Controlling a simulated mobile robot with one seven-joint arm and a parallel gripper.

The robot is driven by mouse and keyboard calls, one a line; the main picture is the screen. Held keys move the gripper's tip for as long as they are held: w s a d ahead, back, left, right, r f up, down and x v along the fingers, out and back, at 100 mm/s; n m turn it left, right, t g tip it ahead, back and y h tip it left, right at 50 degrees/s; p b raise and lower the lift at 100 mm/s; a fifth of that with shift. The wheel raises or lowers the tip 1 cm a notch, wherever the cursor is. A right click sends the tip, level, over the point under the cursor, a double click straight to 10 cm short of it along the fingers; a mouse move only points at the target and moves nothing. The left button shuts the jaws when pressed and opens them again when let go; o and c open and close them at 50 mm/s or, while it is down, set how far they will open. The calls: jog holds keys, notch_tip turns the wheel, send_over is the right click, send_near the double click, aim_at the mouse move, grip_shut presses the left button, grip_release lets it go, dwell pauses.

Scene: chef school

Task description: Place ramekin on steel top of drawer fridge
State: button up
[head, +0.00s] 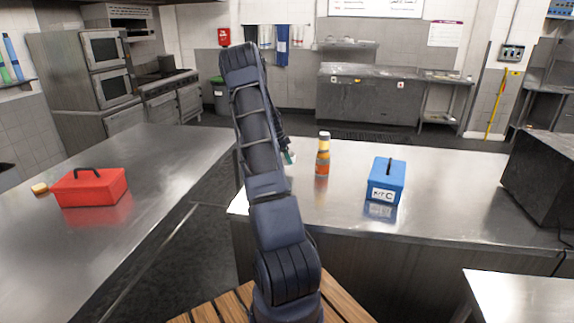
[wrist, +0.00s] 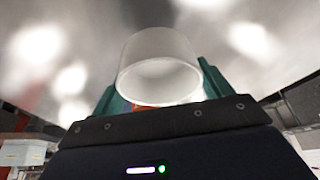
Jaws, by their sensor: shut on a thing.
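A white ramekin (wrist: 160,52) shows in the wrist view between the teal fingers of my gripper (wrist: 163,88). The gripper is shut on it. In the head view my gripper (head: 289,157) is mostly hidden behind my arm, near the left part of a steel worktop (head: 335,211). A small pale patch just below the fingers may be the ramekin. Whether it touches the steel is hidden. I cannot tell for sure which steel top belongs to the drawer fridge.
An orange bottle with a white cap (head: 322,157) stands just right of my gripper. A blue box (head: 386,182) stands farther right, then a dark appliance (head: 543,180). A red box (head: 90,186) sits on the left counter (head: 165,160). Bare steel lies between bottle and blue box.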

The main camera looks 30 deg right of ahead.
aim_at(287, 163)
jog(key=shift+f, duration=2.2)
jog(key=shift+f, duration=0.1)
jog(key=o, duration=1.1)
